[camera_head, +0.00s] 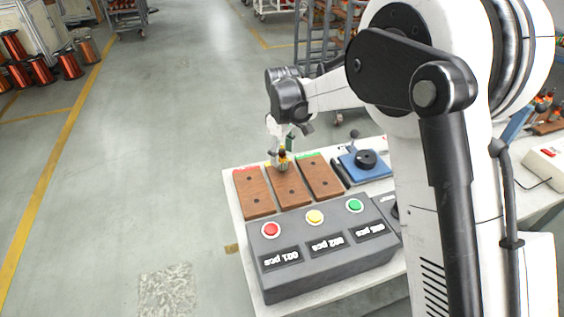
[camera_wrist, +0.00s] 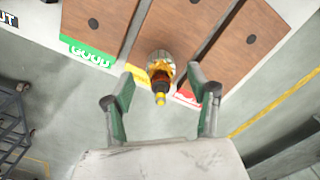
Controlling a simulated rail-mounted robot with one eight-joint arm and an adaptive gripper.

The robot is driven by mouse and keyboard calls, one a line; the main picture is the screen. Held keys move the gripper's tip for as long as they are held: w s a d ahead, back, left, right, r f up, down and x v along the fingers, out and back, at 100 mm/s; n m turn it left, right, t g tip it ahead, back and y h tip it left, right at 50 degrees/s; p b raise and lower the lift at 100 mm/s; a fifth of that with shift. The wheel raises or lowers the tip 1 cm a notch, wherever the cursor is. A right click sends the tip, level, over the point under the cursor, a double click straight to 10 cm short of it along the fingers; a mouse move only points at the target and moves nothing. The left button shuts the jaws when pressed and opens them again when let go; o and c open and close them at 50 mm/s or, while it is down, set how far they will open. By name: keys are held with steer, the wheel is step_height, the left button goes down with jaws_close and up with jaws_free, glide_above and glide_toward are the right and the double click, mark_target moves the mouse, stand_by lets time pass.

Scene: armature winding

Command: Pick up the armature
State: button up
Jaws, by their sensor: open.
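The armature (camera_wrist: 160,75) stands on the middle wooden board (camera_wrist: 175,28), near its yellow-labelled end. In the wrist view it shows a silvery and copper body with a dark and yellow shaft pointing toward the camera. It also shows small in the head view (camera_head: 283,160). My gripper (camera_wrist: 161,92) is open, with one green-padded finger on each side of the armature in the picture and a gap to both. In the head view my gripper (camera_head: 280,148) is over the far end of the middle board, partly hiding the armature.
A grey box (camera_head: 325,245) with red, yellow and green buttons and count displays stands in front of the boards. Red-labelled (camera_head: 253,195) and green-labelled (camera_head: 321,176) boards flank the middle one. A blue device (camera_head: 364,164) sits at the right. Floor lies beyond the table edge.

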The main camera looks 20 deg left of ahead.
mark_target(282, 155)
step_height(282, 155, down, 4)
steer(key=shift+r, duration=0.25)
steer(key=shift+c, duration=0.5)
jaws_close()
steer(key=shift+r, duration=0.1)
